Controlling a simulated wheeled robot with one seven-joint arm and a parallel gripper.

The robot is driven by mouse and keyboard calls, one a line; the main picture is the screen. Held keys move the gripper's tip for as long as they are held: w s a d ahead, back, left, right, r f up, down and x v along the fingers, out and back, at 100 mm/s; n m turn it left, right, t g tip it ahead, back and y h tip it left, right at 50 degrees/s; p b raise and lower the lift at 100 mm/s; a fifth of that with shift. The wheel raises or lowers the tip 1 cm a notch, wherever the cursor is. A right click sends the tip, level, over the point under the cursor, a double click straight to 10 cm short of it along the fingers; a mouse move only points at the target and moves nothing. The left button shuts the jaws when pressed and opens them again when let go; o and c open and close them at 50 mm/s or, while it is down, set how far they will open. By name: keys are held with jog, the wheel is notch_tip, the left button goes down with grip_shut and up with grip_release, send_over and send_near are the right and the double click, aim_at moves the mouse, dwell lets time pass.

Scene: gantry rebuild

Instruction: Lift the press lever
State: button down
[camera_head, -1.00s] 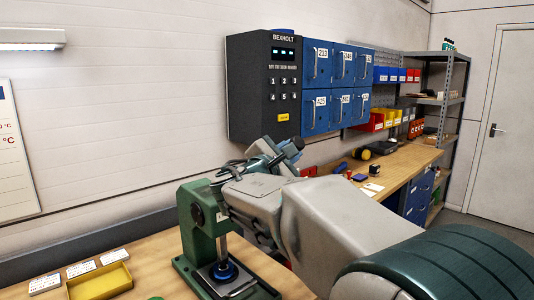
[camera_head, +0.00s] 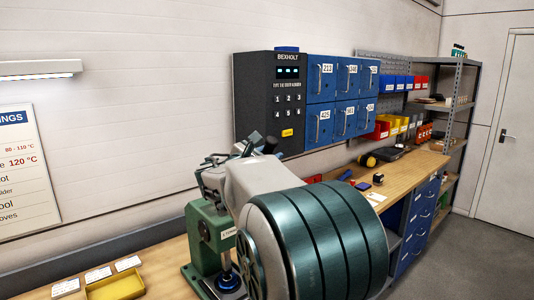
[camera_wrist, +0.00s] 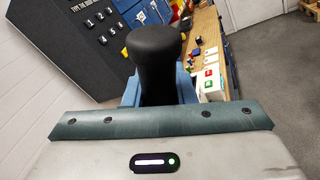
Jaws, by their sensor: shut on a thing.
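The green press (camera_head: 208,240) stands on the bench in the head view, with a dark blue round part (camera_head: 229,279) at the foot of its ram. The press lever ends in a black grip, which stands large in the middle of the wrist view (camera_wrist: 153,50) and shows small at the press top in the head view (camera_head: 271,145). My gripper (camera_wrist: 158,92) is shut on this grip, with a blue finger on each side of it. My own arm hides the right side of the press and most of the lever in the head view.
A black keypad unit (camera_head: 269,100) and blue lockers (camera_head: 321,80) hang on the wall behind the press. A yellow tray (camera_head: 115,288) and white labels lie on the bench to the left. The wooden bench (camera_head: 405,171) runs right toward a grey shelf (camera_head: 458,110).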

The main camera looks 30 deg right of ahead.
jog(key=shift+w+a+r, duration=0.1)
jog(key=shift+r, duration=0.15)
jog(key=c, duration=1.3)
grip_release()
jog(key=shift+w, duration=0.1)
jog(key=shift+o, duration=0.5)
jog(key=shift+w+f, duration=0.1)
jog(key=shift+s+a+f, duration=0.1)
jog(key=shift+s+a, duration=0.15)
jog(key=shift+a, duration=0.1)
jog(key=b+v, duration=0.3)
jog(key=v, duration=1)
jog(key=shift+b, duration=0.35)
jog(key=shift+s, duration=0.1)
